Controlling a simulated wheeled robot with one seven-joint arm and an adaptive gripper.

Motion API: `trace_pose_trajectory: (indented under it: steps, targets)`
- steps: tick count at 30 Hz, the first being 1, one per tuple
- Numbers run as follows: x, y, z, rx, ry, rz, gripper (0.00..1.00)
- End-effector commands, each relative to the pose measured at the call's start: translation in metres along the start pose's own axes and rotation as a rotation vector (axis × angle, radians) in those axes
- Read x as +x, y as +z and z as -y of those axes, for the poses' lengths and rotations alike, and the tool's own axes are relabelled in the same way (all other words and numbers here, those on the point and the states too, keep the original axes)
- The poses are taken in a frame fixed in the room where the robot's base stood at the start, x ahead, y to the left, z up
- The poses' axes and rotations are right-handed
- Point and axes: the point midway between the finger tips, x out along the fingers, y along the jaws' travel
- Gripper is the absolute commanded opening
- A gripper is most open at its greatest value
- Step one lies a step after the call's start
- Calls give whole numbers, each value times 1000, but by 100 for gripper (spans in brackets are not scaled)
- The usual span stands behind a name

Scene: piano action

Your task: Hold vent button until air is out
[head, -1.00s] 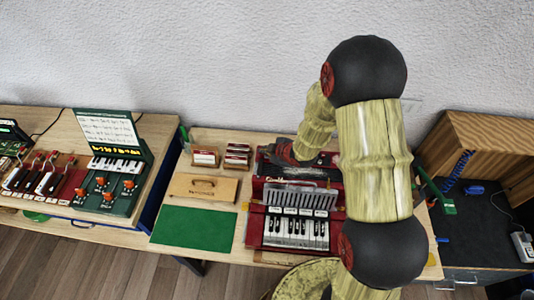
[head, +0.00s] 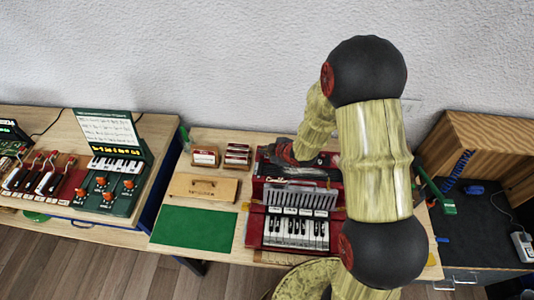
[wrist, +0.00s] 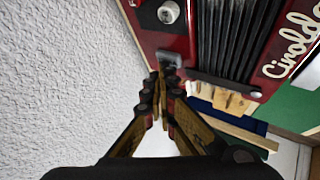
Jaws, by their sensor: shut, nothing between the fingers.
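A red accordion (head: 253,228) with black-and-white piano keys stands on the wooden table, below and behind my arm in the head view. In the wrist view its red end (wrist: 185,45) shows beside black bellows (wrist: 232,35). A round silver knob (wrist: 168,12) and a small silver fitting (wrist: 169,58) sit on that end; I cannot tell for sure which is the vent button. My gripper (wrist: 160,76) is shut and empty, its tips right by the silver fitting. Whether they touch it is hidden. In the head view my arm hides part of the accordion.
The white wall (wrist: 60,80) runs close beside my gripper. A dark bench (head: 490,235) stands to the right.

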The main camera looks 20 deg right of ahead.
Motion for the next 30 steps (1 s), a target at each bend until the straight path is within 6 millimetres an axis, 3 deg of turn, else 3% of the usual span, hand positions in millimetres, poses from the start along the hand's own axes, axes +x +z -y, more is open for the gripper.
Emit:
trace_pose_trajectory:
  steps: [30]
  targets:
    - [-12,-9,-8,0,-1,0,0]
